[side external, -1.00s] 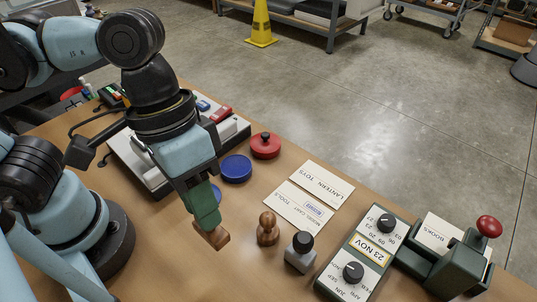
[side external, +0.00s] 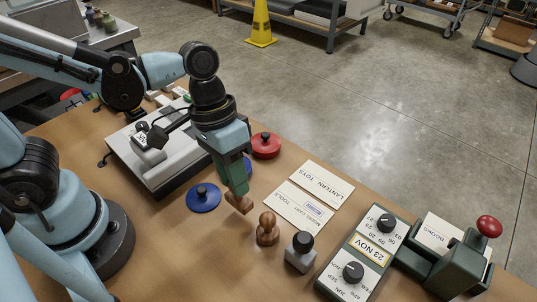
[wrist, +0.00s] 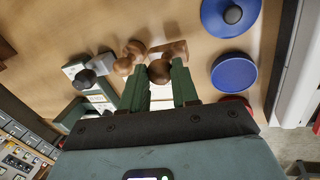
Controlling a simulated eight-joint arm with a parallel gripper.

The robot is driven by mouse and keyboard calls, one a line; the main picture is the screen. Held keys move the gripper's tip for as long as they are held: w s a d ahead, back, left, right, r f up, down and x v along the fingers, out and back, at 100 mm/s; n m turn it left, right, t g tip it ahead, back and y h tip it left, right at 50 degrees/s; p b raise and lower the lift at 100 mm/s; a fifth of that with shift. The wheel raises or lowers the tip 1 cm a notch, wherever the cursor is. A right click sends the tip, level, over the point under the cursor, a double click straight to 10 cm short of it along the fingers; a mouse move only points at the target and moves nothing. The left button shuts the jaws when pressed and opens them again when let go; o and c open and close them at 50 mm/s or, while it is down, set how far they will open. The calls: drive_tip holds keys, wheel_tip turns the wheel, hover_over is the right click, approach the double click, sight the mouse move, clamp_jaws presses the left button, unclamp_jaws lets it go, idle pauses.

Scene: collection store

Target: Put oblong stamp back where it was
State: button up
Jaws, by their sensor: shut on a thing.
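My gripper (side external: 237,190) is shut on a brown wooden stamp with an oblong base (side external: 241,205). In the wrist view, its round knob (wrist: 160,72) sits between the fingertips of my gripper (wrist: 161,84), with the base (wrist: 174,50) beyond. The stamp is left of a round wooden stamp (side external: 267,229), which also shows in the wrist view (wrist: 128,58). I cannot tell how high the held stamp is above the table.
A blue pad (side external: 203,198) is left of the gripper; another is partly behind it. A red pad (side external: 265,147) is further back. A pale tray (side external: 128,160) stands at the left. A grey stamp (side external: 300,254), date box (side external: 346,270) and green press (side external: 445,270) stand at the right.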

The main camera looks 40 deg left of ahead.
drive_tip(key=shift+f, duration=1.45)
drive_tip(key=shift+f, duration=0.15)
drive_tip(key=o, duration=0.9)
drive_tip(key=shift+c, duration=0.2)
drive_tip(key=v, duration=1.2)
drive_tip(key=w+a+f+t+y, duration=0.1)
drive_tip(key=a+t, duration=0.1)
drive_tip(key=a, duration=0.1)
drive_tip(key=w+a+n+t+y, duration=0.1)
drive_tip(key=w+a+t, duration=0.1)
drive_tip(key=a+t, duration=0.1)
drive_tip(key=w+a+f+t+y, duration=0.1)
drive_tip(key=a+t, duration=0.1)
drive_tip(key=a, duration=0.3)
drive_tip(key=shift+w+a+f+n+t, duration=0.15)
drive_tip(key=shift+w+f+n+t, duration=0.15)
drive_tip(key=shift+f+n, duration=0.1)
